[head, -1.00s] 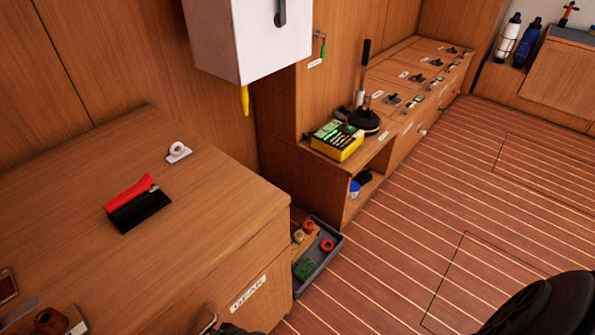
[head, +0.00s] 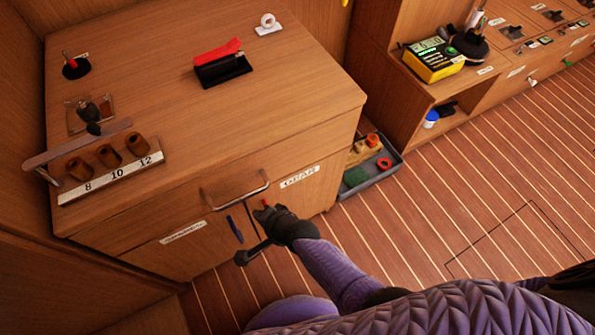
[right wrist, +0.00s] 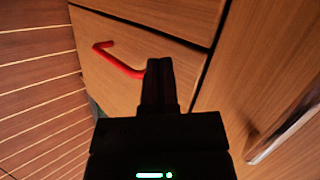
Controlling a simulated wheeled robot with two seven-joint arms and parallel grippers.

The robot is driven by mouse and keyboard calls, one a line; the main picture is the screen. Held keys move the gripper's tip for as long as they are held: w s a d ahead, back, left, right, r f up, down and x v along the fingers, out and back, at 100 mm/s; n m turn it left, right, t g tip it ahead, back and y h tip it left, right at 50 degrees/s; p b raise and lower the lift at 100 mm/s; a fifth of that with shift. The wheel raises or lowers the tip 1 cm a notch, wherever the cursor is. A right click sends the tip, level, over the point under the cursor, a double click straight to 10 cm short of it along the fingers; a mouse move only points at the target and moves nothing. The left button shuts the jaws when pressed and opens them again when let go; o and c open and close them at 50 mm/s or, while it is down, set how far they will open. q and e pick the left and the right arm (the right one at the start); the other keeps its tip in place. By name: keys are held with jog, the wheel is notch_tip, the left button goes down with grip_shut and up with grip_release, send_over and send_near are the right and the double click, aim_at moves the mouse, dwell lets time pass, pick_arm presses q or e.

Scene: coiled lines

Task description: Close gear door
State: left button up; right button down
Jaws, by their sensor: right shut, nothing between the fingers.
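The gear door (head: 322,185), a wooden cabinet front with a "GEAR" label, is below the worktop's right side. Its red handle (head: 265,203) is mostly hidden behind my right gripper in the head view, but it shows clearly in the right wrist view (right wrist: 118,60). The door (right wrist: 130,25) has dark gaps along its top and side there; I cannot tell if it sits fully flush. My right gripper (head: 261,213) is shut and empty, its fingertips (right wrist: 160,64) close to the handle's end and the door face; contact is unclear. My left gripper is not in view.
A blue handle (head: 235,229) is on the neighbouring door. A metal bar handle (head: 236,190) sits on the drawer above. A grey tray (head: 385,177) with small items stands on the floor right of the cabinet. The striped floor (head: 450,220) is mostly clear.

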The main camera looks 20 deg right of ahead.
jog(key=s+d+r+n+g+h+p, duration=0.35)
jog(key=s+d+r+n, duration=0.4)
jog(key=s+r, duration=0.3)
jog(key=s+d+r+n+g+h+p, duration=0.2)
jog(key=s+d+r+n+p, duration=0.3)
jog(key=s+d+r, duration=0.45)
jog(key=s+f+g+p, duration=0.1)
jog(key=s+f, duration=0.1)
jog(key=f, duration=0.5)
jog(key=s+f+g+p, duration=0.1)
jog(key=s+f, duration=0.2)
jog(key=f, duration=0.3)
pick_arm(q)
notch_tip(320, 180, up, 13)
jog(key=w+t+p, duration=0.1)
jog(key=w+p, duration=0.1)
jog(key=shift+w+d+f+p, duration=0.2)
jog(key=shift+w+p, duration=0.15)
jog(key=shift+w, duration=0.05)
pick_arm(e)
jog(key=s+d+f, duration=0.2)
jog(key=s+f, duration=0.1)
jog(key=s, duration=0.4)
jog(key=s+d+f+n, duration=0.1)
jog(key=s+d+f, duration=0.2)
jog(key=s, duration=0.4)
jog(key=shift+s+f+g+h, duration=0.15)
jog(key=shift+f+g+h, duration=0.2)
jog(key=shift+g, duration=0.1)
jog(key=shift+d, duration=0.1)
